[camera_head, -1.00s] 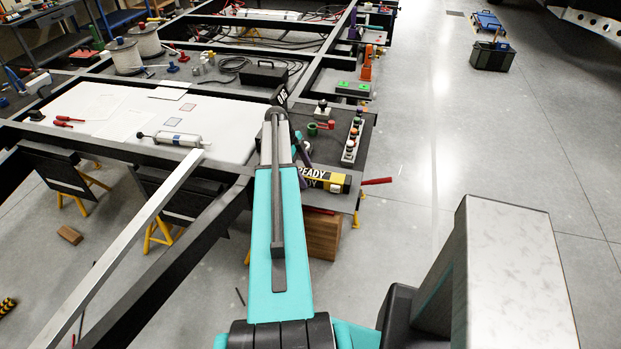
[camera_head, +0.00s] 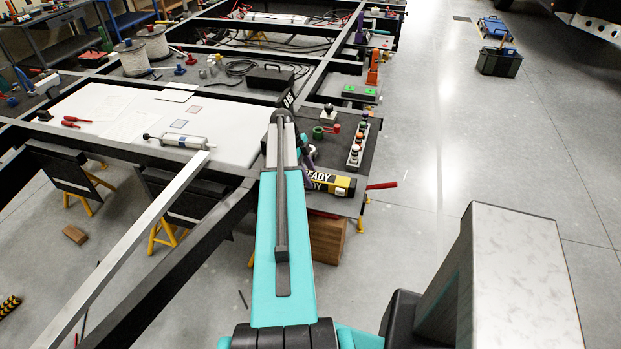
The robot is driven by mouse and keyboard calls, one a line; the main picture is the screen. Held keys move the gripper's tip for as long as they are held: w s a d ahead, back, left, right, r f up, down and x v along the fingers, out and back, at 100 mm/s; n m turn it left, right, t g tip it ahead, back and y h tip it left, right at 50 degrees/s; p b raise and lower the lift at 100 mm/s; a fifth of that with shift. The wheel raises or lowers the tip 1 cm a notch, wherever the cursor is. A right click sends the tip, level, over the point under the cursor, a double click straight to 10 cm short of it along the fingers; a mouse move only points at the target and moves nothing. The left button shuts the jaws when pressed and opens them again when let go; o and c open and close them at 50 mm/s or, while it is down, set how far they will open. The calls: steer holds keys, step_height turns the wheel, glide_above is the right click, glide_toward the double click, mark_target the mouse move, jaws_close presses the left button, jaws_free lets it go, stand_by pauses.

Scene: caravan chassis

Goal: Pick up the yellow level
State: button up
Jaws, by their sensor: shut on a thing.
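A red-handled tool (camera_head: 381,186) sticks out past the panel edge. A rack of several knobs (camera_head: 357,146) and a green and red item (camera_head: 318,132) lie behind the bar. A white panel (camera_head: 225,125) holds a cartridge (camera_head: 184,141). A silver beam (camera_head: 140,235) slants at left.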

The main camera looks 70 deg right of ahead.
steer(key=shift+r+b, duration=0.7)
steer(key=shift+r, duration=0.45)
steer(key=s+a+r+b, duration=0.1)
steer(key=s+a+b, duration=0.1)
steer(key=a, duration=0.5)
steer(key=s+a+r+b, duration=0.1)
steer(key=s+a+b, duration=0.2)
steer(key=a, duration=0.4)
steer(key=shift+s+a+r, duration=0.15)
steer(key=shift+s+a, duration=0.2)
steer(key=shift+s, duration=0.35)
